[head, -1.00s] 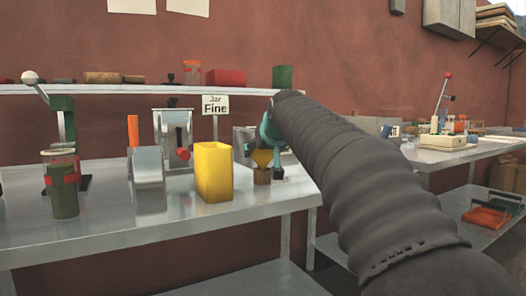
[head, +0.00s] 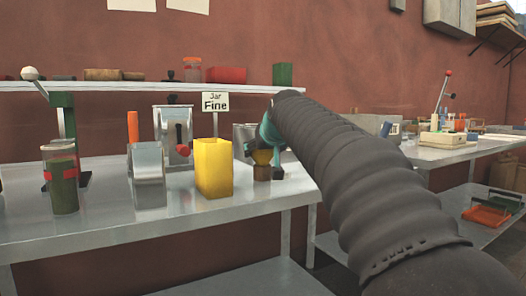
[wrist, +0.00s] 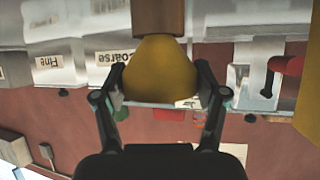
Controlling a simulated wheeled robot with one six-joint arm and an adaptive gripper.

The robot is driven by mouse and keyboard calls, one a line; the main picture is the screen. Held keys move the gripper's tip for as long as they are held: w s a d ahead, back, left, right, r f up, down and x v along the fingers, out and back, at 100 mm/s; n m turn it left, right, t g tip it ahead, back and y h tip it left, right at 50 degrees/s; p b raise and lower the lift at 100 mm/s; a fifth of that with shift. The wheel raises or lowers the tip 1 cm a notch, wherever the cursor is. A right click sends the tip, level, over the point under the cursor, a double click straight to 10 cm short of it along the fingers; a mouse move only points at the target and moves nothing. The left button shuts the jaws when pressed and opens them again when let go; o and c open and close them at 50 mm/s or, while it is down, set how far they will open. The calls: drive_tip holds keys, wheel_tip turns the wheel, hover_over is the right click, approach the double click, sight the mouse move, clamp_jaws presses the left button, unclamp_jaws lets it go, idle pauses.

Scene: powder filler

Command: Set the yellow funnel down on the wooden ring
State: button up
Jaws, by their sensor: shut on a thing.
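The yellow funnel (wrist: 160,72) is between the two fingers of my gripper (wrist: 162,84), which is shut on it. In the head view the funnel (head: 262,157) shows small below my teal gripper (head: 268,134), partly hidden by the arm. The brown wooden ring (wrist: 158,17) lines up with the funnel's narrow end in the wrist view, which looks upside down. In the head view the ring (head: 262,173) is directly under the funnel on the metal bench. I cannot tell whether the funnel's weight rests on it.
A tall yellow bin (head: 213,169) stands close left of the ring. A dark small piece (head: 277,172) stands just right of it. A metal dispenser with a red knob (head: 173,137) and a "Jar Fine" sign (head: 215,103) stand behind. The bench front (head: 245,207) is clear.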

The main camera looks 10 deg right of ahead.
drive_tip(key=o, duration=1.3)
